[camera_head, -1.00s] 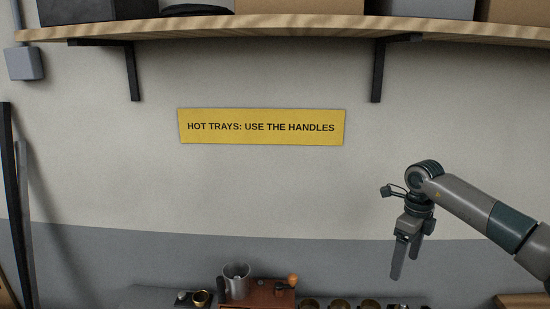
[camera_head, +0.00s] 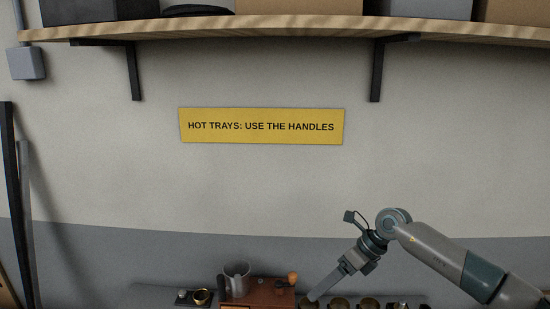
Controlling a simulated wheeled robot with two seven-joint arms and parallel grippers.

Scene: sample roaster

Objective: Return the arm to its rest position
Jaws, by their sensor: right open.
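My right arm comes in from the lower right. My right gripper (camera_head: 318,291) points down and to the left, its fingertips in front of the bench top near the row of round cups (camera_head: 340,303). The fingers overlap in this view, and I see nothing held between them. Whether the fingertips touch anything below is not clear. My left arm and gripper are not in view.
A roaster-like brown box with an orange knob (camera_head: 257,292) and a metal jug (camera_head: 236,277) stand left of the gripper. A wooden shelf (camera_head: 290,27) and a yellow sign (camera_head: 262,126) are on the wall above.

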